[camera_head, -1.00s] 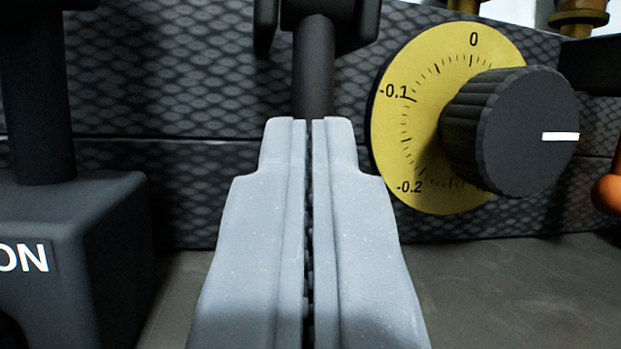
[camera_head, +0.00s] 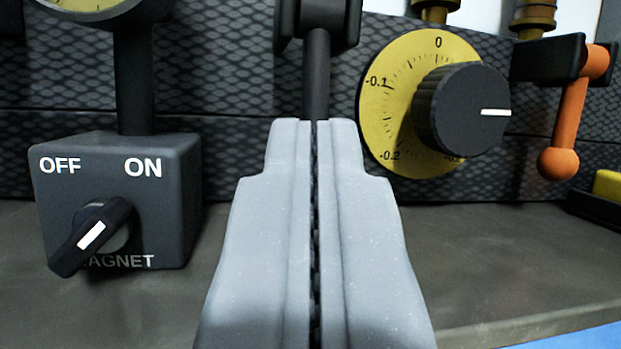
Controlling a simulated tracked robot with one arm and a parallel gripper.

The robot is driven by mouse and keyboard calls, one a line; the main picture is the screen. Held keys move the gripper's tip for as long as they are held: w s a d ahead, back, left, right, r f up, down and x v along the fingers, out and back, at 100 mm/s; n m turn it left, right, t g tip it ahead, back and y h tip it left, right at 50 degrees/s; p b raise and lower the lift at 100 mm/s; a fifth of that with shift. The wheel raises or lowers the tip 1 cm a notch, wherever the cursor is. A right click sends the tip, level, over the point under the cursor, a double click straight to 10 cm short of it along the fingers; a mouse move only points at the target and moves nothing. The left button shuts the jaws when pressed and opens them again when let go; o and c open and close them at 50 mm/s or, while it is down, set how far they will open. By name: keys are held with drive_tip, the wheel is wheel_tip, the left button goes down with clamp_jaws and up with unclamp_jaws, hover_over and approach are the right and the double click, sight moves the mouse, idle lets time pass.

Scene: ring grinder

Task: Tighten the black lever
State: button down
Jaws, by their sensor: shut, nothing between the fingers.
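My gripper (camera_head: 315,125) is shut and empty in the middle of the view, its grey fingers pointing away from me. Beyond its tips a black rod (camera_head: 316,75) hangs from a black block (camera_head: 318,18) cut off by the top edge; it looks like the black lever, but its lower end is hidden behind the fingertips. I cannot tell whether the tips touch it. At left, a black switch handle (camera_head: 92,236) on the magnet box (camera_head: 165,215) points down and left.
A yellow dial (camera_head: 385,110) with a black knob (camera_head: 462,110) stands to the right of the rod. Further right an orange lever (camera_head: 570,115) hangs down from a black mount. The grey surface (camera_head: 490,245) in front is clear, with a blue edge at lower right.

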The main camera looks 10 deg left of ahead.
drive_tip(key=p+v, duration=0.1)
drive_tip(key=v, duration=0.7)
drive_tip(key=shift+w+f, duration=0.2)
drive_tip(key=shift+f, duration=0.15)
drive_tip(key=shift+a+p, duration=0.1)
drive_tip(key=shift+p, duration=0.2)
drive_tip(key=w+d+r+m+g+h+p, duration=0.1)
drive_tip(key=d+r, duration=0.2)
drive_tip(key=r, duration=0.7)
drive_tip(key=d+r+m+g+h+p, duration=0.1)
drive_tip(key=d+r, duration=0.3)
drive_tip(key=r, duration=0.5)
drive_tip(key=w+d+r+m+g+h+p, duration=0.1)
drive_tip(key=d+r+h, duration=0.15)
drive_tip(key=r, duration=0.75)
drive_tip(key=s+d+r+g+p, duration=0.1)
drive_tip(key=s+d+r, duration=0.3)
drive_tip(key=s+r, duration=0.3)
drive_tip(key=s+d+r+g+p, duration=0.1)
drive_tip(key=s+d+r, duration=0.3)
drive_tip(key=s+r, duration=0.3)
drive_tip(key=s+d+r+g+h+p, duration=0.1)
drive_tip(key=s+d+r, duration=0.3)
drive_tip(key=s, duration=0.6)
wheel_tip(320, 180, up, 3)
drive_tip(key=shift+d+f+m+g, duration=0.1)
drive_tip(key=shift+d+m+g, duration=0.15)
drive_tip(key=shift+g, duration=0.25)
drive_tip(key=shift+s, duration=0.2)
